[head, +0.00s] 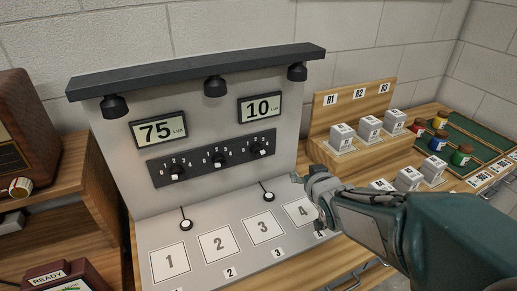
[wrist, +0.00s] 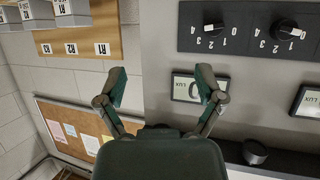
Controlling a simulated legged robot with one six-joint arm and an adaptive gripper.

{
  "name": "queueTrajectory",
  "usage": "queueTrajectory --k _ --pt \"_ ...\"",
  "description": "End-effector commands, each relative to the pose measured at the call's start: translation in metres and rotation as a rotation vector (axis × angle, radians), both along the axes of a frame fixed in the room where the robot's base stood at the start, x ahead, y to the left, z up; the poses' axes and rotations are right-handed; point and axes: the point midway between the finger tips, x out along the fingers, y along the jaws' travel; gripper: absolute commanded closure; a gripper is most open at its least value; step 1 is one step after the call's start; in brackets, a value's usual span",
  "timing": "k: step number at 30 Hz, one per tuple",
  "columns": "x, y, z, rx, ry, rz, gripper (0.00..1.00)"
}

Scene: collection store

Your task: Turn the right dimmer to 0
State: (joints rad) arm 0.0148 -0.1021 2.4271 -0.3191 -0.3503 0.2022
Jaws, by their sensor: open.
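The right dimmer (head: 257,149) is a black knob at the right end of the dark dimmer strip (head: 213,158) on the upright grey panel. In the upside-down wrist view, the right dimmer (wrist: 213,28) is the leftmost visible knob, with a white mark. I cannot surely read its setting. The right lux display (head: 261,107) reads 10. My gripper (head: 308,182) is in front of the panel's lower right, below and right of the dimmer, apart from it. In the wrist view my gripper (wrist: 161,84) is open and empty; one finger partly covers the lux display (wrist: 186,89).
The middle dimmer (head: 218,160) and left dimmer (head: 177,171) sit on the same strip. Lamps (head: 215,87) hang from the hood above. Two small knobs on stems (head: 268,196) stand at the panel's foot. White boxes (head: 369,127) and coloured jars (head: 439,120) stand to the right.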

Motion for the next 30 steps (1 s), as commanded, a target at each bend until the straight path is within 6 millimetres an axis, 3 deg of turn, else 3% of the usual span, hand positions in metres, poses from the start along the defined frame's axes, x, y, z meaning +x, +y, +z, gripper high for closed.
queueTrajectory --k 6,15,23,30 --pt "0.032 0.024 -0.022 0.079 -0.142 0.118 0.13" --pt "0.048 0.057 -0.046 0.238 -0.312 0.283 0.13" --pt "0.052 0.066 -0.049 0.284 -0.355 0.323 0.13" --pt "0.086 0.083 -0.048 0.283 -0.355 0.323 0.13"
